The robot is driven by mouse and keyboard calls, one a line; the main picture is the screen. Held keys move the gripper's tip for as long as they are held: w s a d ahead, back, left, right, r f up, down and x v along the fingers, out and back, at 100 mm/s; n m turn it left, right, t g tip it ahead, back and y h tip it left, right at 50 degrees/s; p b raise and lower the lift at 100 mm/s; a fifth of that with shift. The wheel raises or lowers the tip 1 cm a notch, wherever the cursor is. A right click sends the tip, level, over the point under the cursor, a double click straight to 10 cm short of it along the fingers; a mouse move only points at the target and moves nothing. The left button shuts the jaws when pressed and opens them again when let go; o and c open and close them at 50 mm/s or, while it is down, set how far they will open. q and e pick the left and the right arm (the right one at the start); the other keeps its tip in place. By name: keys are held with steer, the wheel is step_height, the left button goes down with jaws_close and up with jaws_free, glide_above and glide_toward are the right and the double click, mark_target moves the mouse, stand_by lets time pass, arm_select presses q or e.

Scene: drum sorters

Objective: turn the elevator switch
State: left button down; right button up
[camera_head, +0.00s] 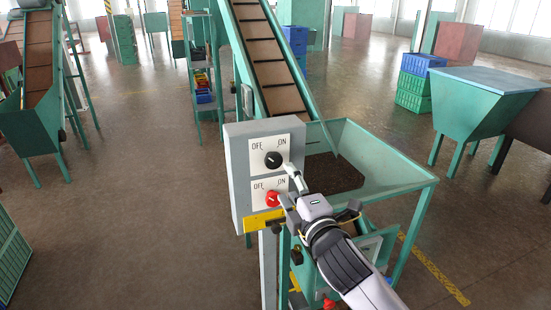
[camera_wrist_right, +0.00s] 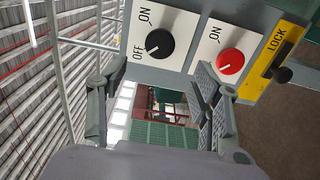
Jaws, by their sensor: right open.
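A grey control box (camera_head: 238,180) on a post carries two rotary switches, each on a white OFF/ON plate. The upper switch has a black knob (camera_head: 273,160); its pale mark appears turned toward OFF. The lower one has a red knob (camera_head: 272,198). Neither plate names the elevator. My right gripper (camera_head: 286,184) is open in front of the box, one finger near each knob. In the right wrist view, the black knob (camera_wrist_right: 160,43) lies ahead between the spread fingers (camera_wrist_right: 152,90), and the red knob (camera_wrist_right: 231,62) lies beyond the right finger. Contact cannot be told. My left gripper is out of view.
A yellow LOCK plate (camera_head: 264,221) sits below the knobs. A green hopper (camera_head: 400,180) stands right behind the box, with an inclined conveyor (camera_head: 272,60) rising from it. Another hopper (camera_head: 475,100) stands at the right.

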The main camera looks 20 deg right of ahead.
mark_target(275, 163)
steer(key=w+p, duration=0.1)
steer(key=w, duration=0.2)
steer(key=w+p, duration=0.1)
steer(key=w, duration=0.2)
steer(key=w+p, duration=0.1)
steer(key=w, duration=0.3)
steer(key=shift+a, duration=0.25)
steer(key=shift+c, duration=0.5)
steer(key=c, duration=1.1)
steer(key=shift+o, duration=0.2)
